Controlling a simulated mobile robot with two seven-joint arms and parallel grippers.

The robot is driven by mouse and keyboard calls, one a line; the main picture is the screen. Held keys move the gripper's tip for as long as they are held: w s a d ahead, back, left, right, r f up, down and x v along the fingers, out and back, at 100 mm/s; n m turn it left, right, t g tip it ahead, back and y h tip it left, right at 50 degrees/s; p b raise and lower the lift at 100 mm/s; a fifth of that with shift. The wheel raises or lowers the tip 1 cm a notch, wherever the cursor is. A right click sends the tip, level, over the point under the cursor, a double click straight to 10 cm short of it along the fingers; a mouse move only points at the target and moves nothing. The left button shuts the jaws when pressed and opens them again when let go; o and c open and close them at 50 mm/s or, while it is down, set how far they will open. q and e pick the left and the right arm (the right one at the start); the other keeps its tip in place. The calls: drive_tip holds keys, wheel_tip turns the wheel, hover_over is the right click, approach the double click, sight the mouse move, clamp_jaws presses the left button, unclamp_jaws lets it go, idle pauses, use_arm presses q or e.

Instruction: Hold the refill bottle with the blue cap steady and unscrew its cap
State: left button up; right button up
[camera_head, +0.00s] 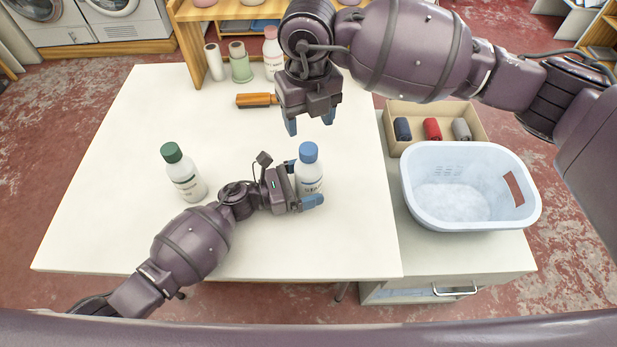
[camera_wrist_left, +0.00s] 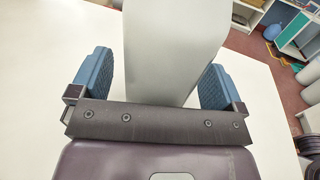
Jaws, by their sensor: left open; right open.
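The refill bottle with the blue cap (camera_head: 309,176) stands upright on the white table (camera_head: 110,215). Its blue cap (camera_head: 308,152) is on top. My left gripper (camera_head: 303,182) is open around the bottle, one blue finger on either side. In the left wrist view the white bottle body (camera_wrist_left: 175,50) stands between the open fingers (camera_wrist_left: 160,85), with a gap at least on the left; its cap is out of that view. My right gripper (camera_head: 309,120) is open and empty, fingers pointing down, above the table behind the bottle.
A white bottle with a green cap (camera_head: 184,173) stands to the left, near my left arm. A light blue basket (camera_head: 420,208) and a box with rolled cloths (camera_head: 398,147) are at the right. The front left table is clear.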

sight(308, 148)
use_arm(q)
drive_tip(key=shift+d, duration=0.15)
drive_tip(key=c, duration=1.4)
clamp_jaws()
use_arm(e)
drive_tip(key=shift+f, duration=0.1)
drive_tip(key=m, duration=1.3)
drive_tip(key=shift+f, duration=3.95)
